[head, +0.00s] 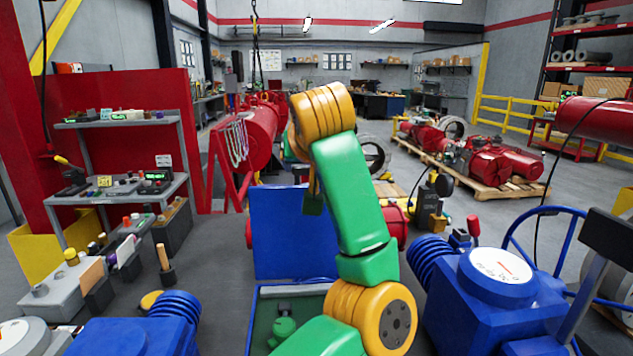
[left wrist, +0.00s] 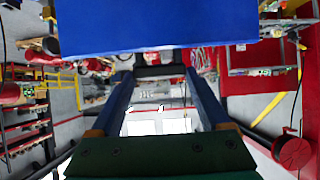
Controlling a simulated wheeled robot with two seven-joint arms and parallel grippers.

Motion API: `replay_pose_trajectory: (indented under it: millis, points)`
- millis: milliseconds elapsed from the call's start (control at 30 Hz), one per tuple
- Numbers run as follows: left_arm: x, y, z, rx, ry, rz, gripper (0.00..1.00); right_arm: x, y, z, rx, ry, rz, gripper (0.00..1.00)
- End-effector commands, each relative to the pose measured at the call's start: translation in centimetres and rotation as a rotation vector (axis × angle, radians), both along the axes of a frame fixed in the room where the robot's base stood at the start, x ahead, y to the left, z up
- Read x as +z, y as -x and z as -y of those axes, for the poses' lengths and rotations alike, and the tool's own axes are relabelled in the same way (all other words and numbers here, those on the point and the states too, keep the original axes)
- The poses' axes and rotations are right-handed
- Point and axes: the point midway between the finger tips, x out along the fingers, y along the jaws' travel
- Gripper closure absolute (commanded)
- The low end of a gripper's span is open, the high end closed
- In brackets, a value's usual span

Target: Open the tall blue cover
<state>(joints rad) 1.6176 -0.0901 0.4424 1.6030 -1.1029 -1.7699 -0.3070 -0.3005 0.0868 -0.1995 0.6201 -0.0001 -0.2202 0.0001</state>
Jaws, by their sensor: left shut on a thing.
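The tall blue cover (head: 285,232) stands upright, raised from the blue-rimmed box (head: 253,325) below it in the head view. Inside the open box is a green part (head: 284,328). My green and orange left arm reaches up in front of the cover. My left gripper (head: 313,200) is at the cover's upper right, partly hidden by the arm. In the left wrist view the blue cover (left wrist: 160,25) fills the top, and the gripper's fingers (left wrist: 160,75) reach to it, shut on the cover. The exact contact is hidden. My right gripper is not seen.
A blue actuator with a white dial (head: 498,275) and a blue handwheel (head: 545,225) stand to the right. Another blue housing (head: 135,335) is at lower left. Grey shelves (head: 120,190) with tools stand at left.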

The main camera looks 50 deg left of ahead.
Motion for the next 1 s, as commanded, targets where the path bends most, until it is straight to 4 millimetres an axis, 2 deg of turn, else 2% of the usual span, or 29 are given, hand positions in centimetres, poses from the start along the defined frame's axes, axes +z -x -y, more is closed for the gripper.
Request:
replay_pose_trajectory:
  millis: [267,300,367,633,800,1000]
  points:
    - [0.2,0.0,0.1,0.000,-0.005,0.004,1.00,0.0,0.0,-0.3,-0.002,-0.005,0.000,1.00]
    - [0.2,0.1,0.1,0.000,-0.005,0.004,0.15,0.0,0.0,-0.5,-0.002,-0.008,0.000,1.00]
    - [0.2,0.1,0.0,0.000,-0.005,0.004,0.00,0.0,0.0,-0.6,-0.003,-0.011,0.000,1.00]
    - [0.3,0.3,0.4,-0.002,-0.005,0.005,0.00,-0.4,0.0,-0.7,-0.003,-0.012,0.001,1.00]
    - [2.0,2.2,2.8,-0.003,-0.006,0.007,0.00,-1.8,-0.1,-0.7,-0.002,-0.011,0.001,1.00]
    - [3.5,3.7,4.6,-0.002,-0.003,0.004,0.00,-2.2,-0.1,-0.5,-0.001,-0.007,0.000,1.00]
